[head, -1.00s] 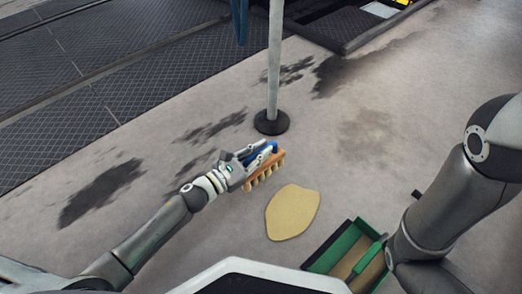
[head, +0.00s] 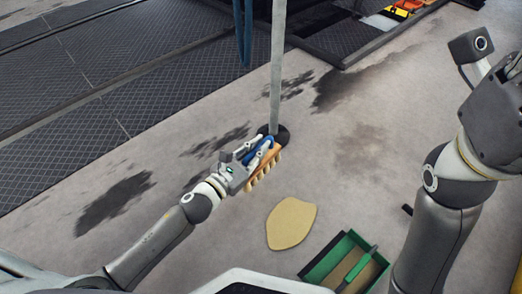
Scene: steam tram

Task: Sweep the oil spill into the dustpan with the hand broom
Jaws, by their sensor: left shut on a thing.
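The hand broom (head: 263,163) has an orange-brown head with pale bristles and a blue part on top. My left gripper (head: 250,157) is shut on it and holds it just in front of the pole's base. The oil spill (head: 291,223) is a flat tan patch on the floor, nearer to me than the broom and apart from it. The green dustpan (head: 321,268) lies on the floor to the right of and nearer than the spill, its handle pointing up and right. My right arm is raised at the right edge; its gripper fingers are not clearly seen.
A grey pole (head: 276,85) stands on a dark round base (head: 284,134) right behind the broom. Dark stains mark the grey floor. Black patterned plates (head: 130,75) cover the left and back.

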